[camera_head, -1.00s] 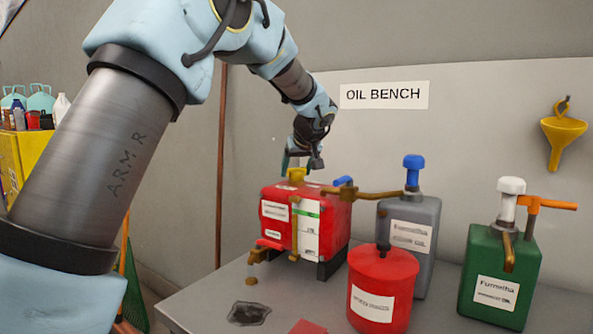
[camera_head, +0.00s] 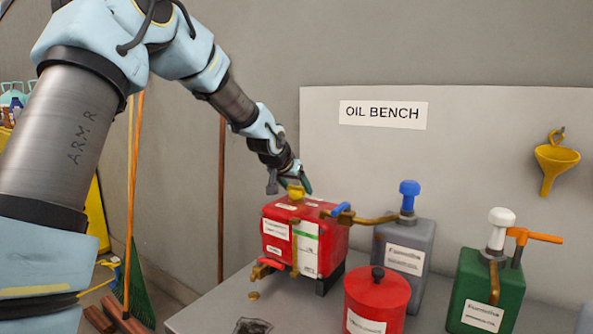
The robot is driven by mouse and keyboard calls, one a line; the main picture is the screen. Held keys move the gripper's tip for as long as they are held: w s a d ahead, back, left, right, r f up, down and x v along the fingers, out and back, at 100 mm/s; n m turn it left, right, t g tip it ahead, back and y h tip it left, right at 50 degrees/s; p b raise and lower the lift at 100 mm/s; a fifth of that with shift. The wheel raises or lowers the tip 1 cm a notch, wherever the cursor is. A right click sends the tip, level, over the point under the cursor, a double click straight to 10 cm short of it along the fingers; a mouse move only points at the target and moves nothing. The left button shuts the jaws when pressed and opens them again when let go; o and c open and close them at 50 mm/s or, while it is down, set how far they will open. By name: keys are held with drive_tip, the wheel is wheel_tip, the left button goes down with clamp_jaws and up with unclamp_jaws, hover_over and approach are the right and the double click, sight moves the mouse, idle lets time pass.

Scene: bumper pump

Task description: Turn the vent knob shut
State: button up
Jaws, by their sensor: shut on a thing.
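A red rectangular can (camera_head: 318,216) with white labels stands on the bench, raised on dark supports. The yellow vent knob (camera_head: 296,193) sits on its top, toward the back left. My gripper (camera_head: 290,186) reaches down from the upper left and is shut on the knob, with one finger at each side. The fingers partly hide the knob, so its turn angle cannot be told.
A blue-handled brass pump on a grey can (camera_head: 403,256) extends toward the red can's right side. A round red can (camera_head: 379,290) stands in front, and a green pump can (camera_head: 486,295) at right. A yellow funnel (camera_head: 555,160) hangs on the wall.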

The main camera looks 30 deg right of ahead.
drive_tip(key=p, duration=0.1)
drive_tip(key=m+g+p, duration=0.1)
drive_tip(key=shift+r+h+p, duration=0.25)
drive_tip(key=shift+h+p, duration=0.05)
drive_tip(key=shift+h, duration=0.1)
drive_tip(key=shift+f+m+p, duration=0.1)
drive_tip(key=shift+m+p, duration=0.3)
drive_tip(key=shift+f, duration=0.15)
drive_tip(key=o, duration=1.3)
drive_tip(key=b+v, duration=0.1)
drive_tip(key=v, duration=0.9)
drive_tip(key=shift+a+r+b, duration=0.3)
drive_tip(key=shift+b, duration=0.1)
